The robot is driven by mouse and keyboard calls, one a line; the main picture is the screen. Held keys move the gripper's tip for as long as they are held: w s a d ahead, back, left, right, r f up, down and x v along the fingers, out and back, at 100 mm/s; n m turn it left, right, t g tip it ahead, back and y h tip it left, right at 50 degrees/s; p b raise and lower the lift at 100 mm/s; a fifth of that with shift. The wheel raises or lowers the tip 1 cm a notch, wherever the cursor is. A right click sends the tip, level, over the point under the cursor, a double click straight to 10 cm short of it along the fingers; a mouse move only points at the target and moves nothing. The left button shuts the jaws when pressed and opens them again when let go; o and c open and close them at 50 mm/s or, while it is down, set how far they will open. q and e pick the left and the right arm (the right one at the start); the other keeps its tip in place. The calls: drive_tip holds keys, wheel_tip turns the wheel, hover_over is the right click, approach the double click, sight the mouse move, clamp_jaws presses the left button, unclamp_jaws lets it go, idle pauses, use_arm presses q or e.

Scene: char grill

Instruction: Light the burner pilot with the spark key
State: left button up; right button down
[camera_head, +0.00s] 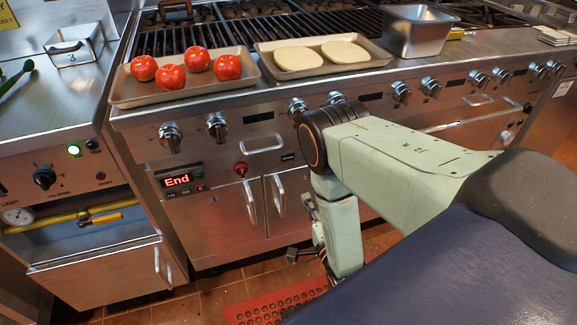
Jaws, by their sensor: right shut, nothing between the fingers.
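My right gripper (294,254) hangs low in front of the cabinet doors, partly hidden by my own pale green arm. It is shut and empty, and touches no control. My left gripper is out of view. The left panel has a black knob (44,177), a lit green button (74,150) and a partly visible "LIGHT" label. A red knob (241,169) sits on the range front beside a display (177,181) reading "End". I cannot tell which part is the spark key or the pilot, and no flame shows.
A tray (185,97) with several tomatoes and a tray (324,68) with two pale discs rest along the range's front edge. A steel pan (416,33) stands right of them. A yellow pipe with a valve handle (102,219) runs below the left panel. A red mat (270,303) lies on the floor.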

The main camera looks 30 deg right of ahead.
drive_tip(key=shift+d+r+m, duration=0.15)
drive_tip(key=shift+r+m, duration=0.1)
drive_tip(key=shift+m, duration=0.35)
drive_tip(key=b, duration=0.9)
approach(288, 158)
drive_tip(key=x, duration=0.7)
